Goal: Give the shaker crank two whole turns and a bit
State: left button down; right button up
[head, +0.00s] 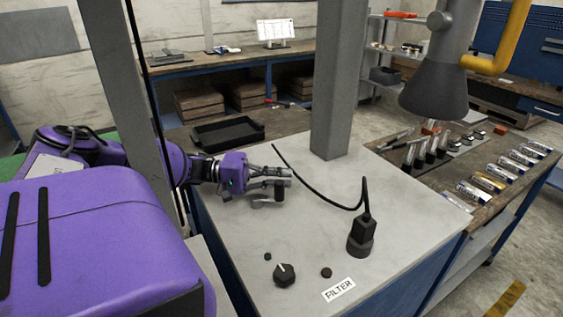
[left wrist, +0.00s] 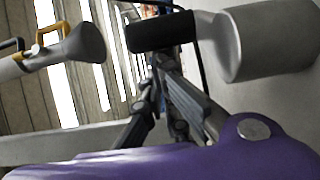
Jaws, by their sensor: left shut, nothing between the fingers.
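The shaker crank has a grey arm (head: 262,203) and a dark grip (head: 279,190), low over the left part of the grey bench top. My left gripper (head: 280,173) comes in from the left, close beside the crank at its far side. In the left wrist view the crank's black grip (left wrist: 160,33) and grey hub (left wrist: 268,45) fill the top. The fingers (left wrist: 165,75) are shut and empty, their tips near the black grip and not around it. I cannot tell whether they touch it. My right gripper is not in view.
A grey post (head: 338,80) rises behind the crank. A black cable runs to a dark plug (head: 361,237). A knob (head: 284,274) and a FILTER label (head: 339,289) are at the front. A black tray (head: 228,133) lies behind. Bare bench top lies right of the crank.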

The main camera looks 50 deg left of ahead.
pick_arm(q)
jog(key=shift+d, duration=0.15)
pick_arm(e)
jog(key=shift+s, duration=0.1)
pick_arm(q)
jog(key=shift+s+d, duration=0.2)
jog(key=shift+d, duration=0.3)
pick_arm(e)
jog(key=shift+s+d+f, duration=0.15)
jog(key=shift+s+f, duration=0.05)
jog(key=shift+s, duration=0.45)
pick_arm(q)
jog(key=shift+s+d, duration=0.1)
jog(key=shift+d, duration=0.25)
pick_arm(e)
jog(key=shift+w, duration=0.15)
